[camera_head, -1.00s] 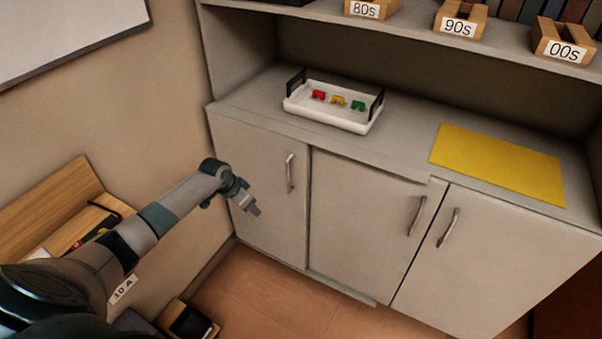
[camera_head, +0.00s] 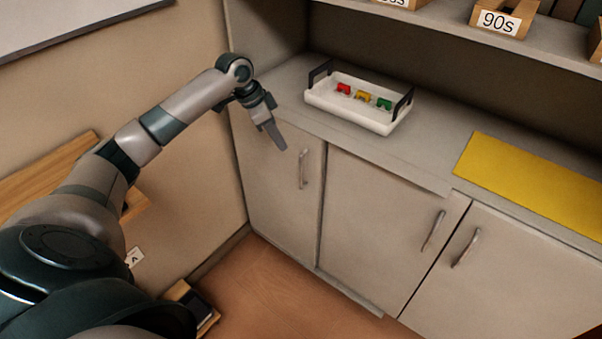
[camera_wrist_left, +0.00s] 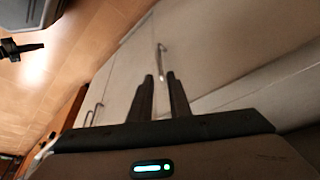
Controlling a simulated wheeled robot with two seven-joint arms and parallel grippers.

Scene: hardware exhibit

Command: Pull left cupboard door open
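The left cupboard door (camera_head: 272,190) is a light grey panel at the left end of the low cabinet, and it looks shut. Its slim upright metal handle (camera_head: 303,169) is near its right edge; the handle also shows beyond the fingertips in the left wrist view (camera_wrist_left: 161,60). My left gripper (camera_head: 277,138) is in front of the door's upper part, up and left of the handle, with its fingers pointing down and right. In the left wrist view its two fingers (camera_wrist_left: 160,76) stand apart with nothing between them. My right gripper is not in view.
A middle door (camera_head: 375,215) and a right door (camera_head: 510,275) have handles of their own. On the cabinet top are a white tray (camera_head: 350,115) with small coloured pieces and a yellow mat (camera_head: 535,185).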

